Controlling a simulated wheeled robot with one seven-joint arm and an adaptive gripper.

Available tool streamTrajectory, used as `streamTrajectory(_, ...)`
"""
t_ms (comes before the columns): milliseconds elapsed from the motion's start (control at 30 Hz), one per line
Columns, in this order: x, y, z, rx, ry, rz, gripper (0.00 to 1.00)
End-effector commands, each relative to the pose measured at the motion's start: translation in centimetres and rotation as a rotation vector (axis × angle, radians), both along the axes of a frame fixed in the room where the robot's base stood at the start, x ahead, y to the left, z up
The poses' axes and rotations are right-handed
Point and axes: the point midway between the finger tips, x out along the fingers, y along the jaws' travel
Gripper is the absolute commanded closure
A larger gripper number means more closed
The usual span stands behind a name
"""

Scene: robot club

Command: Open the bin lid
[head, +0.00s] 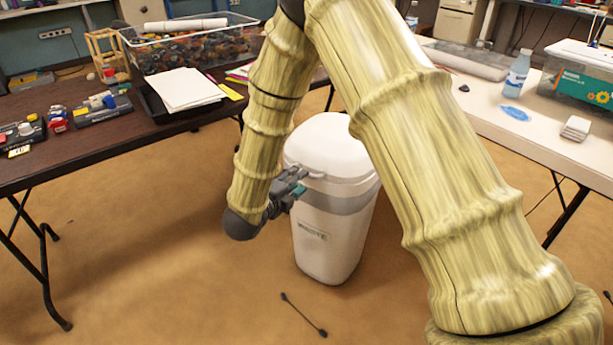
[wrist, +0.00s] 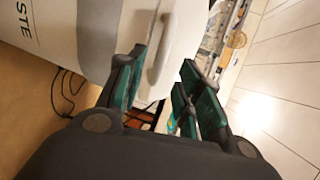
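The white bin (head: 325,245) stands on the floor between the two tables, with a grey band below its rim and a label on its front. Its white lid (head: 330,145) looks shut. My gripper (head: 296,188) is at the left front of the bin, near the rim. In the wrist view my gripper (wrist: 162,92) has its fingers spread, with a gap between them. The lid's pale handle (wrist: 162,48) shows just beyond the fingertips, in line with that gap. I cannot tell whether a finger touches it. My arm hides part of the bin's right side in the head view.
A dark table (head: 100,155) with papers, gadgets and a clear tub (head: 190,50) of parts is at left. A pale table (head: 540,135) with a bottle (head: 517,75) and a box is at right. A thin black rod (head: 303,314) lies on otherwise clear floor in front.

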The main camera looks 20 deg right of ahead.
Motion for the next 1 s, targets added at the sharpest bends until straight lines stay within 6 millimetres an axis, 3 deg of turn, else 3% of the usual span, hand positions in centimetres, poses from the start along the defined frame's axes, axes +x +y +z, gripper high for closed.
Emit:
streamTrajectory(400,3.6,-4.0,-1.3,-0.001,0.001,0.0,0.65)
streamTrajectory(833,4.0,-4.5,-1.3,-0.001,0.002,0.0,0.65)
streamTrajectory(1000,4.0,-4.5,-1.3,-0.001,0.002,0.0,0.95)
